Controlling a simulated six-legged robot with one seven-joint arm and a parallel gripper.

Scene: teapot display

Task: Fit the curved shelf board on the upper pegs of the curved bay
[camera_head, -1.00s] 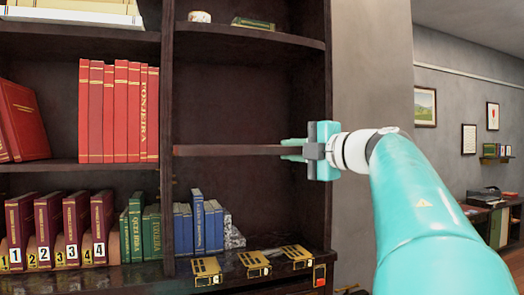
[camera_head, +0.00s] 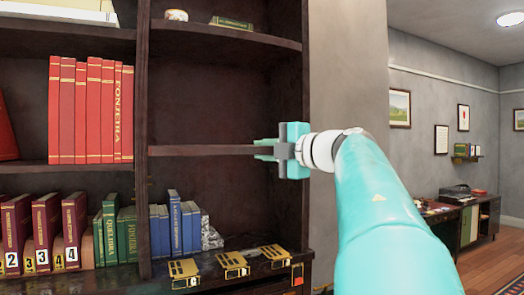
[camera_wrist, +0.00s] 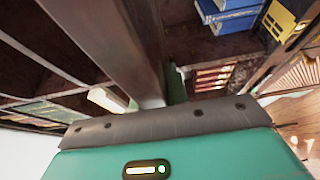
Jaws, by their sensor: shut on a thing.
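The curved shelf board (camera_head: 205,151) is a dark brown plank lying roughly level across the right bay of the dark bookcase, at mid height. My teal gripper (camera_head: 268,150) is shut on its right end, near the bay's right side wall. In the wrist view the board (camera_wrist: 118,48) runs up and left from my gripper (camera_wrist: 165,95). The left end of the board looks close to the upright divider (camera_head: 143,110); whether it touches is unclear. The upper pegs cannot be made out, so I cannot tell whether the board rests on them.
The bay's fixed upper shelf (camera_head: 225,34) holds a small pot (camera_head: 176,15) and a green book (camera_head: 232,23). Blue books (camera_head: 175,225) stand below the board. Brass pieces (camera_head: 233,263) lie on the lower ledge.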

